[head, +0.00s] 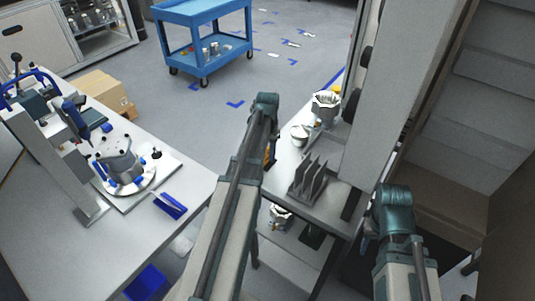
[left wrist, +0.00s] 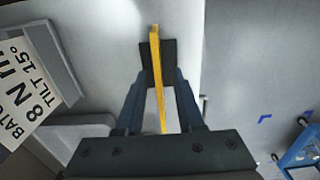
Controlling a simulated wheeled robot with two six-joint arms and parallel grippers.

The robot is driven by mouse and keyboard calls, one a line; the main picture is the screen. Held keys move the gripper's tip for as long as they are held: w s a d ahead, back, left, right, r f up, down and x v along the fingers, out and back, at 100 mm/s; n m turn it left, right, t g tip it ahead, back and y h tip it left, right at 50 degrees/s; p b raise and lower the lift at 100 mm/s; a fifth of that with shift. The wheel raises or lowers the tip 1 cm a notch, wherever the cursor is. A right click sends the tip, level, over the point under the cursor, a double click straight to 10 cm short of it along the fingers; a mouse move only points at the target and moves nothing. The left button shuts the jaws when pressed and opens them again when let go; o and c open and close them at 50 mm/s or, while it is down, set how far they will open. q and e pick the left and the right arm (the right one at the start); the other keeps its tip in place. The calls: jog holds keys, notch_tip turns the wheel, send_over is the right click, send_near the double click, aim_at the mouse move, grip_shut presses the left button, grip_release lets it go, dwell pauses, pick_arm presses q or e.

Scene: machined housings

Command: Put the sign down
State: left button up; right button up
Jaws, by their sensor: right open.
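A yellow sign (left wrist: 156,50) shows nearly edge-on in the left wrist view, as a thin upright strip. A dark square piece sits behind or around its middle. My left gripper (left wrist: 163,82) has its two fingers on either side of the strip and appears shut on it.
A printed placard (left wrist: 25,85) lies left in the wrist view. A grey finned part (head: 308,180) and metal housings (head: 326,106) stand on the narrow bench. A blue cart (head: 205,40) stands behind.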

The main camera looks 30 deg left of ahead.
pick_arm(q)
notch_tip(320, 180, up, 11)
jog(key=p, duration=1)
pick_arm(e)
notch_tip(320, 180, up, 11)
pick_arm(q)
jog(key=shift+f, duration=0.1)
pick_arm(e)
jog(key=shift+f, duration=0.15)
